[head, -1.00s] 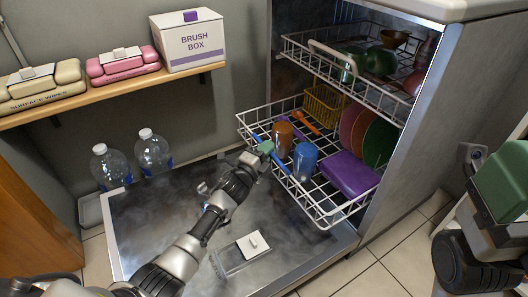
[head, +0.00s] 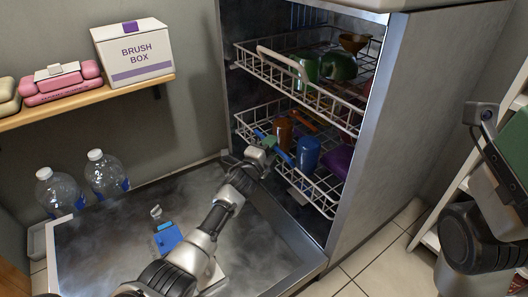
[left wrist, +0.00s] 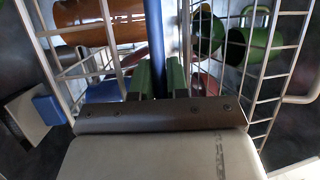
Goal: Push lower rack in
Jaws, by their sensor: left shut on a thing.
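The white wire lower rack (head: 325,207) sits mostly inside the dishwasher (head: 372,150), its front still sticking out over the open door (head: 110,250). A blue handle bar (head: 280,154) runs along its front; it also shows upright in the left wrist view (left wrist: 155,45). My left gripper (head: 264,143) is shut on this bar, green fingers on both sides. The rack holds an orange cup (head: 283,133), a blue cup (head: 307,153) and a purple item (head: 338,160). At the right edge part of my right arm shows; its fingertips are not clear.
The upper rack (head: 270,75), with green cups (head: 338,66), is partly out above the lower one. A blue item (head: 168,237) shows on the door. Two bottles (head: 105,172) stand at left, below a shelf (head: 95,102) with a brush box (head: 132,52).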

